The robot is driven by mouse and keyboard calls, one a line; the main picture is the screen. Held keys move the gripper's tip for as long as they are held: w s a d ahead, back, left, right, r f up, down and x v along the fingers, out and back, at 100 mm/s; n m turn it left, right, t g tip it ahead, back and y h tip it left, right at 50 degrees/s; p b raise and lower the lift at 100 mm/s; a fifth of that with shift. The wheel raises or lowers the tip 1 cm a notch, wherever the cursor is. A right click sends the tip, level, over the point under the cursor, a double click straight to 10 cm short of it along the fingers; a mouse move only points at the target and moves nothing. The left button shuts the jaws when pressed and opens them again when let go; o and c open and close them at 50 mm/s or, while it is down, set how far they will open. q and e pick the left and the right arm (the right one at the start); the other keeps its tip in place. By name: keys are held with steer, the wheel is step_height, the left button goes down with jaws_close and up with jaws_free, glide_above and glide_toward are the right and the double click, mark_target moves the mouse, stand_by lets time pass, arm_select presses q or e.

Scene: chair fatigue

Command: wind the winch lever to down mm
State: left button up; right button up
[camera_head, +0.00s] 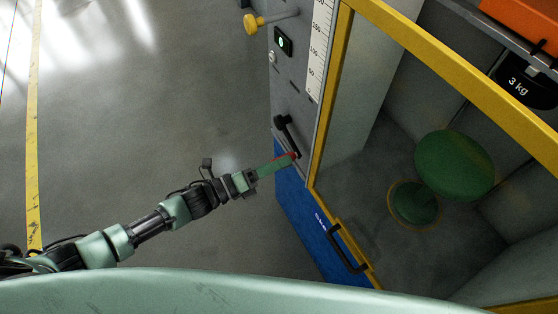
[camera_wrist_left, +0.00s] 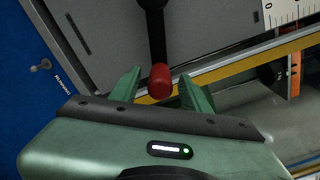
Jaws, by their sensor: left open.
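The winch lever is a black crank arm (camera_head: 285,135) on the grey side panel of the machine, with a red knob (camera_wrist_left: 161,80) at its end. In the head view the red knob is mostly hidden by my left gripper (camera_head: 287,160). In the left wrist view the black arm (camera_wrist_left: 155,35) comes down from the top to the knob. My left gripper (camera_wrist_left: 163,88) is open, its two green fingers on either side of the knob; I cannot tell whether they touch it. A white millimetre scale (camera_head: 319,50) runs up the panel. My right gripper is not in view.
A yellow-framed opening (camera_head: 325,110) shows a green stool (camera_head: 455,165) inside. The floor at left is clear.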

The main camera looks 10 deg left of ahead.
arm_select(q)
steer(key=shift+w+d, duration=0.15)
steer(key=shift+c, duration=0.3)
jaws_close()
stand_by(1.1)
